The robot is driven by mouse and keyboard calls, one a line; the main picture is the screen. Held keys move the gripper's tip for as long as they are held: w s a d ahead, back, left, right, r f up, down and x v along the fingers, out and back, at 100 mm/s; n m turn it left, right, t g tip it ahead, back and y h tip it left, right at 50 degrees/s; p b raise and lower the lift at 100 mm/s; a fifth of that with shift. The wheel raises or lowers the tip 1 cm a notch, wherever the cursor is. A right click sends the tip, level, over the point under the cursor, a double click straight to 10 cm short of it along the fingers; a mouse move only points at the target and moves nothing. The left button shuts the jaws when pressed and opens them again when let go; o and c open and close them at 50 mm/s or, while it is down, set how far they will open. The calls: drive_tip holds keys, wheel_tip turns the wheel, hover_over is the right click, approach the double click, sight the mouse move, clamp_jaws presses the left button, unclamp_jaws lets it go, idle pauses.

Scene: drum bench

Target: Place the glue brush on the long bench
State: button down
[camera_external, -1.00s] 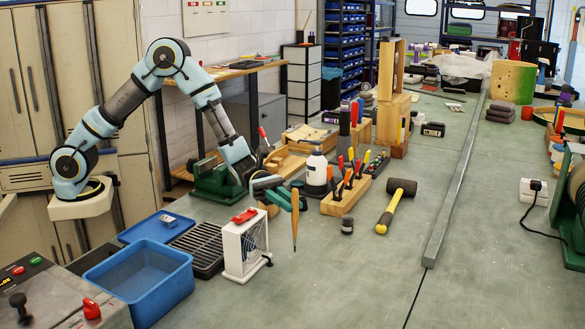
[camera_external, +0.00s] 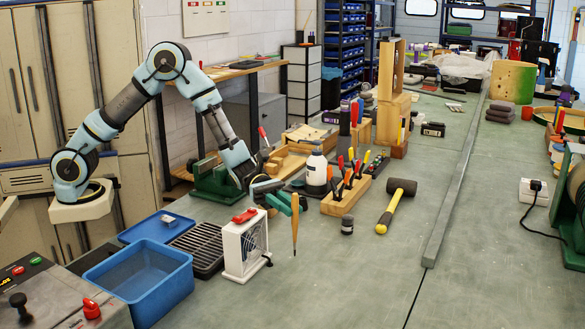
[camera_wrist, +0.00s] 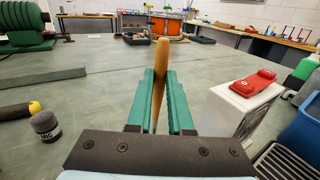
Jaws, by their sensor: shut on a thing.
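The glue brush (camera_external: 295,228) has a tan wooden handle and hangs upright with its narrow end down. My gripper (camera_external: 295,202) is shut on its upper part. In the wrist view the brush (camera_wrist: 161,75) stands between the green fingers of my gripper (camera_wrist: 160,98), and its lower part is hidden. The long bench (camera_external: 340,285) is a wide grey-green surface under the brush. The lower end is close to the bench top, but I cannot tell whether it touches.
A white fan box (camera_external: 240,247) with a red item on top stands just left of the brush. A dark jar (camera_external: 347,225), a mallet (camera_external: 396,205) and a wooden tool block (camera_external: 345,198) are to the right. The front of the bench is clear. A long metal bar (camera_external: 455,180) lies farther right.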

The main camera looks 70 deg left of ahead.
drive_tip(key=c, duration=0.7)
unclamp_jaws()
drive_tip(key=shift+c, duration=0.2)
